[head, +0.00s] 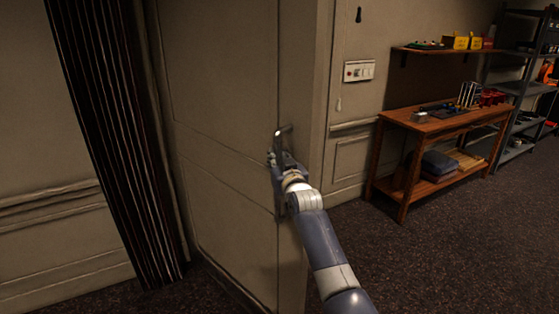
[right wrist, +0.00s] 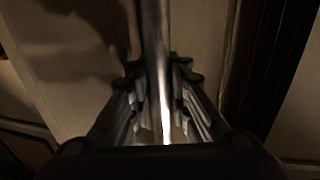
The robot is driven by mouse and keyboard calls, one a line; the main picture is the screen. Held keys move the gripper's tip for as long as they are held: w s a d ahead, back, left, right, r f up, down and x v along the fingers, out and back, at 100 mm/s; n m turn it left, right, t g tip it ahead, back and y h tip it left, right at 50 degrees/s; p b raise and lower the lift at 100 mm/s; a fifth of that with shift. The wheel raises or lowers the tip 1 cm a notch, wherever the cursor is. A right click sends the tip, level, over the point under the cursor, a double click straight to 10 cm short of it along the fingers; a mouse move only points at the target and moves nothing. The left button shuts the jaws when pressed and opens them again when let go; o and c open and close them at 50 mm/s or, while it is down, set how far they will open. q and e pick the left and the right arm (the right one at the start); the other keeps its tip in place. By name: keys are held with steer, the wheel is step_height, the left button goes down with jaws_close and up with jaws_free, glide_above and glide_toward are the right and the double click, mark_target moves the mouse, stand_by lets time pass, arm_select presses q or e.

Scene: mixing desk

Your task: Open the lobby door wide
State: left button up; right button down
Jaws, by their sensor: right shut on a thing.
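The lobby door (head: 225,120) is a beige panelled door in the middle of the head view. Its free edge (head: 318,110) stands out at the right, clear of the wall behind, so the door is at least partly open. A metal handle (head: 284,131) is near that edge. My right gripper (head: 275,160) is at the handle, its arm reaching up from the bottom. In the right wrist view the handle bar (right wrist: 155,40) runs between both fingers of the right gripper (right wrist: 160,80), which is shut on it. My left gripper is not in view.
A dark pleated curtain (head: 105,110) hangs left of the door. To the right are a switch plate (head: 358,71), a wooden workbench (head: 445,122), a wall shelf (head: 440,49) and a metal rack (head: 520,85). Dark carpet (head: 430,245) is clear in front of the workbench.

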steer(key=shift+s+f, duration=0.1)
steer(key=shift+f, duration=0.3)
steer(key=c, duration=1.8)
jaws_free()
steer(key=o, duration=0.3)
steer(key=shift+s+d+r, duration=0.1)
steer(key=shift+s+d, duration=0.05)
steer(key=shift+s+d+r, duration=0.1)
steer(key=shift+r, duration=0.1)
steer(key=shift+w, duration=0.2)
steer(key=shift+s+r, duration=0.1)
